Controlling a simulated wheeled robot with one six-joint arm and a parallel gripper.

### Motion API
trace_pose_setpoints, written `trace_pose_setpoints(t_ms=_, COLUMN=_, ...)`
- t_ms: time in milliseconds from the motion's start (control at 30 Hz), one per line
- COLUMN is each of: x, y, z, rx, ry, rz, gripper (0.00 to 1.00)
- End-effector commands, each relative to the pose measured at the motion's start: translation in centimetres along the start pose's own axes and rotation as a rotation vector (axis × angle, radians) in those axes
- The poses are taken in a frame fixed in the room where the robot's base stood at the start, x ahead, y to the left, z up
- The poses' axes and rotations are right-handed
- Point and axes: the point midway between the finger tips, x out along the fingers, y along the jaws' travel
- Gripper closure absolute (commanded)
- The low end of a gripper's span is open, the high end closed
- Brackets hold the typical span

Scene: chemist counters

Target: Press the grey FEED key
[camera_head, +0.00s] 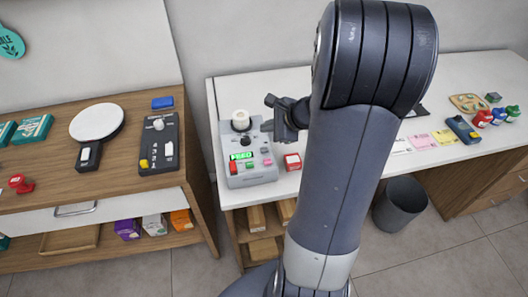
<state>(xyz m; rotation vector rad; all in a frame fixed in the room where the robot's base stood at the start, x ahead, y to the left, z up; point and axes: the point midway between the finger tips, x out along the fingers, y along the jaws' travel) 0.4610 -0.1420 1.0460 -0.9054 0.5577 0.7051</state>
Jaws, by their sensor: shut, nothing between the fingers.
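A grey label-printer-like device (253,176) stands on the white counter, left of my arm. A red key (233,168) and a pink key (267,162) show; which key is the grey FEED key is too small to tell. My gripper (272,115) is shut and empty, beside the upper right of the device. Whether it touches the device cannot be told.
A red-and-white box (292,161) stands right of the device. My arm covers the counter's middle. On the left wooden counter are a round white scale (97,122) and a dark keyed device (158,150). A grey bin (400,205) stands on the floor.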

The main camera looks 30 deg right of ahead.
Motion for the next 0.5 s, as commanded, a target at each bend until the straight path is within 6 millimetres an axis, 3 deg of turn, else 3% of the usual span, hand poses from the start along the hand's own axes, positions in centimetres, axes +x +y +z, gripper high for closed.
trace_pose_setpoints(t_ms=200, x=2.8, y=2.1, z=-2.0, rx=0.001, ry=0.000, rz=0.003, gripper=1.00)
trace_pose_setpoints(t_ms=500, x=4.1, y=3.0, z=-3.0, rx=-0.001, ry=0.000, rz=0.001, gripper=1.00)
